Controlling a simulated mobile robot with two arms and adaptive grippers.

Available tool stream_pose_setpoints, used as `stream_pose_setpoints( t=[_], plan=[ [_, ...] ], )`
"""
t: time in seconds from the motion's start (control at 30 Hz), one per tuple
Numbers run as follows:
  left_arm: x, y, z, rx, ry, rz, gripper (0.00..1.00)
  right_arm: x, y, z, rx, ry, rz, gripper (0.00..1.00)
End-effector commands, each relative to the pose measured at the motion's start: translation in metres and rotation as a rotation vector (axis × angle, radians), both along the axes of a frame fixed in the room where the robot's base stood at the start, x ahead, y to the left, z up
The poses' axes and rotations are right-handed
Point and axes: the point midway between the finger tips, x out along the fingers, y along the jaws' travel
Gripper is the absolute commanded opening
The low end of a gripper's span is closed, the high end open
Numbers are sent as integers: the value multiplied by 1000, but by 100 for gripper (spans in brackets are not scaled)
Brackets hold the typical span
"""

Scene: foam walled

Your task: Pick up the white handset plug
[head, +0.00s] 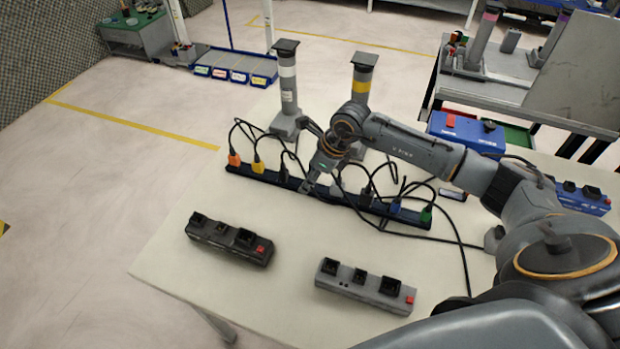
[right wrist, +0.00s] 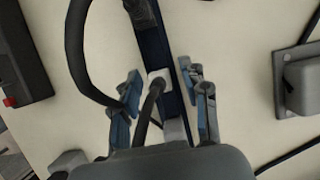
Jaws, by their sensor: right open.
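The white handset plug (right wrist: 159,76) sits on the dark blue power strip in the right wrist view, with a dark cable running from it toward my palm. My right gripper (right wrist: 163,88) is open, with one finger on each side of the plug and strip. I cannot tell whether the fingers touch anything. In the head view my right gripper (head: 308,186) reaches down over the middle of the power strip (head: 405,217). The plug is hard to make out there, near or behind the fingers. My left gripper is not in view.
An orange plug (head: 234,160), a yellow plug (head: 258,167), a blue plug (head: 395,207) and a green plug (head: 426,214) stand along the strip with looping cables. A black block (head: 228,240) and a grey block (head: 364,288) lie in front. Two posts stand behind.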

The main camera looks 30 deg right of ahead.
Motion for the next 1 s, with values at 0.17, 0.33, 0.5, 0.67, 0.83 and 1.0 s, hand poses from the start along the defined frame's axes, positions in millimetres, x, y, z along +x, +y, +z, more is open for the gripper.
stream_pose_setpoints(
  t=[0.17, 0.33, 0.5, 0.67, 0.83, 1.0],
  plan=[
    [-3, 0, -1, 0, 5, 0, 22, 0, 0, 0, 0, 0, 0, 45],
    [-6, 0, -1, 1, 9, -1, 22, 0, 0, 0, 1, -1, 0, 11],
    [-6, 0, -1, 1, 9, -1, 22, 0, 0, 0, 1, -1, 0, 0],
    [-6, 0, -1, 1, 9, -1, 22, 0, 0, 0, 1, -1, 0, 0],
    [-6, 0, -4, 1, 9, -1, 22, 0, 0, 5, 2, -2, 1, 0],
    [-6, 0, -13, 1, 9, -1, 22, 2, 0, 24, 1, -7, 2, 0]
  ],
)
